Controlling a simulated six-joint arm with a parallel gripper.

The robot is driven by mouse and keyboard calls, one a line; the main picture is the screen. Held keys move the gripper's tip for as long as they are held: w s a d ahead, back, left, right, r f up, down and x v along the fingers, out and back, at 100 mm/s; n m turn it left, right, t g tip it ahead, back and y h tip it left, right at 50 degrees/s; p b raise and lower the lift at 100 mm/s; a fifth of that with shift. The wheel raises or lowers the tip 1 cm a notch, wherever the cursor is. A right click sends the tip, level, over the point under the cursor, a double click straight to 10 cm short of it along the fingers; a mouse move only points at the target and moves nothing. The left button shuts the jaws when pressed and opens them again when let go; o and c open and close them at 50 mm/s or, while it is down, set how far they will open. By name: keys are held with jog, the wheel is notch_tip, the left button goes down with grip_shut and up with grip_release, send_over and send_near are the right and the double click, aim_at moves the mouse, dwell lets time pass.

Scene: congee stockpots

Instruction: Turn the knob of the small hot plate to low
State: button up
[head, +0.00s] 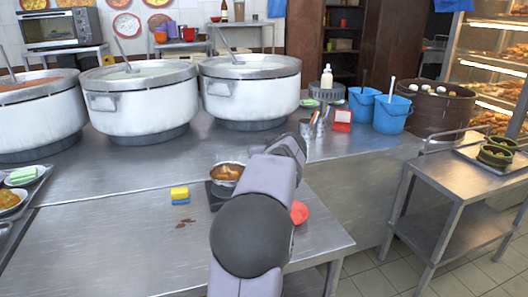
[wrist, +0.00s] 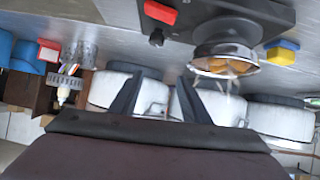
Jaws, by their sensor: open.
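The small hot plate (head: 215,197) is a dark low box on the steel counter in the head view, partly hidden behind my arm. A small metal pot (head: 227,172) with orange-brown food sits on it. In the wrist view the hot plate (wrist: 282,14) is at the top, with the pot (wrist: 228,55) on it. A small black knob-like piece (wrist: 156,38) sticks out at its edge, close to a red part (wrist: 160,12). The knob's setting is too small to read. My gripper (wrist: 158,90) is open and empty, its fingers apart from the knob.
Large white stockpots (head: 250,95) stand along the back. A yellow and blue sponge (head: 180,193) lies left of the hot plate. Blue buckets (head: 390,115) stand at right. The front-left counter is mostly clear.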

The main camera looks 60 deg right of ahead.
jog(key=d+m+g+y+p, duration=0.1)
jog(key=g+p, duration=0.1)
jog(key=p, duration=0.6)
jog(key=w+d+m+g+y+p, duration=0.1)
jog(key=y+p, duration=0.1)
jog(key=p, duration=0.6)
jog(key=d+m+g+y+p, duration=0.1)
jog(key=g+y+p, duration=0.1)
jog(key=p, duration=0.6)
jog(key=shift+w+d+f+g, duration=0.1)
jog(key=shift+w+f+g, duration=0.1)
jog(key=shift+f+g, duration=0.1)
jog(key=shift+p+x, duration=1.35)
jog(key=shift+x, duration=2.25)
jog(key=c, duration=1)
